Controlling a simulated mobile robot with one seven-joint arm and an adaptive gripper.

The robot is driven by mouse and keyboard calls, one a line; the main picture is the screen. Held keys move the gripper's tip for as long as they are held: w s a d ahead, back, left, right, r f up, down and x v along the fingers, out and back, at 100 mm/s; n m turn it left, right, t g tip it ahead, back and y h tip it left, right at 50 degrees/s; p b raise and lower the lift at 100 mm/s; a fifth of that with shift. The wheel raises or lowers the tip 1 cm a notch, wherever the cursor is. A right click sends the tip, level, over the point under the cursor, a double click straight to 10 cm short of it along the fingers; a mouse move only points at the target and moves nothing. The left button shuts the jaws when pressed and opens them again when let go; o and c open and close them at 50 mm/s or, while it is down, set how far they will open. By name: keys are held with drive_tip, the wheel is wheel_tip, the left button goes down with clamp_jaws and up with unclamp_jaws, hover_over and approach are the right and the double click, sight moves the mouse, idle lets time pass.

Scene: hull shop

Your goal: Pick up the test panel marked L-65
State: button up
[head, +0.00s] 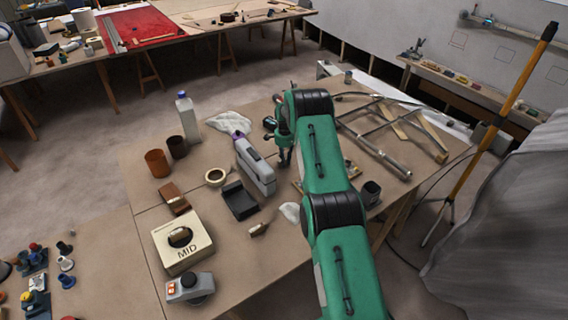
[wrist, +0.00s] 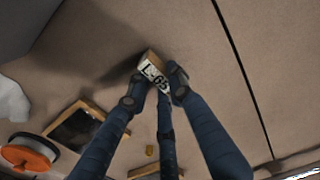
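The test panel marked L-65 (wrist: 153,72) is a small block with a white lettered face and a wood-coloured edge. It shows at the upper middle of the wrist view, tilted in the picture. My gripper (wrist: 158,84) has its dark blue fingers drawn in around the panel, with tips against its two sides; it looks shut on it. A soft shadow lies on the brown table top to the left of the panel. In the head view my gripper (head: 284,155) is over the table beside a grey device; the panel cannot be made out there.
The table holds a grey device (head: 255,165), a tape roll (head: 215,177), a dark tray (head: 239,200), a box marked MID (head: 182,242), a white bottle (head: 188,118) and a dark cup (head: 371,193). A yellow pole (head: 499,122) stands at the right.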

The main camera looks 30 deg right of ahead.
drive_tip(key=shift+r, duration=0.1)
drive_tip(key=shift+c, duration=0.2)
drive_tip(key=shift+r, duration=1.55)
drive_tip(key=shift+s+a+r, duration=0.15)
drive_tip(key=shift+s, duration=0.15)
drive_tip(key=s+a, duration=0.2)
drive_tip(key=s, duration=0.2)
drive_tip(key=s+a+r, duration=0.1)
drive_tip(key=s+a, duration=0.1)
drive_tip(key=s, duration=0.3)
drive_tip(key=s+a+p, duration=0.1)
drive_tip(key=s+a, duration=0.1)
drive_tip(key=s, duration=0.3)
drive_tip(key=shift+a+r, duration=0.2)
